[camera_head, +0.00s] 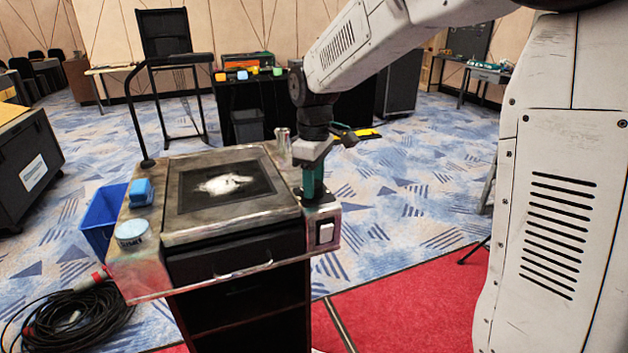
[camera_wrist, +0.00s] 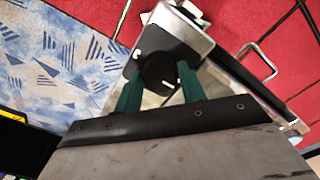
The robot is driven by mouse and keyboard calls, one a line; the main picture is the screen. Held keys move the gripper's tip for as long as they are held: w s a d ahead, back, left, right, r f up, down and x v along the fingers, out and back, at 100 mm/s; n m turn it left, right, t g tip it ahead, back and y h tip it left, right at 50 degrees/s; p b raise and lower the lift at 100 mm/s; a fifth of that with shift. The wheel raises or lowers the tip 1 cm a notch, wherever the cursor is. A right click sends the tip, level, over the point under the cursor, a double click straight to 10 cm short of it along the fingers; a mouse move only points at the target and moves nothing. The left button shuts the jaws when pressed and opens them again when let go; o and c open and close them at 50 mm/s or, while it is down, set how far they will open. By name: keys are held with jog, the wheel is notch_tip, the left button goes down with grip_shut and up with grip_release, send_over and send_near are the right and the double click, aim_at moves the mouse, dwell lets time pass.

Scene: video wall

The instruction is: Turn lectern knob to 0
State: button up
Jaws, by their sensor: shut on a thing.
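The lectern (camera_head: 185,228) stands in front of me with a worn metal top and a dark inset panel. My gripper (camera_head: 312,190) points down at the lectern's right side. In the wrist view, the green fingers of my gripper (camera_wrist: 160,80) stand on either side of the round black knob (camera_wrist: 158,66) and are shut on it. The knob sits on a dark plate on the metal strip. Its pointer and any numbers cannot be made out. In the head view the fingers hide the knob.
A white rocker switch (camera_head: 325,232) sits just in front of the knob. A blue block (camera_head: 141,192) and a round white button (camera_head: 133,234) are on the lectern's left side. A metal cylinder (camera_head: 283,139) stands behind. A blue bin (camera_head: 100,222) and coiled cable (camera_head: 75,318) are on the floor.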

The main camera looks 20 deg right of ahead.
jog(key=shift+w+r, duration=0.1)
jog(key=shift+r, duration=0.05)
jog(key=o, duration=1)
jog(key=shift+c, duration=0.2)
notch_tip(320, 180, up, 8)
jog(key=shift+a+f, duration=0.1)
jog(key=shift+f, duration=0.1)
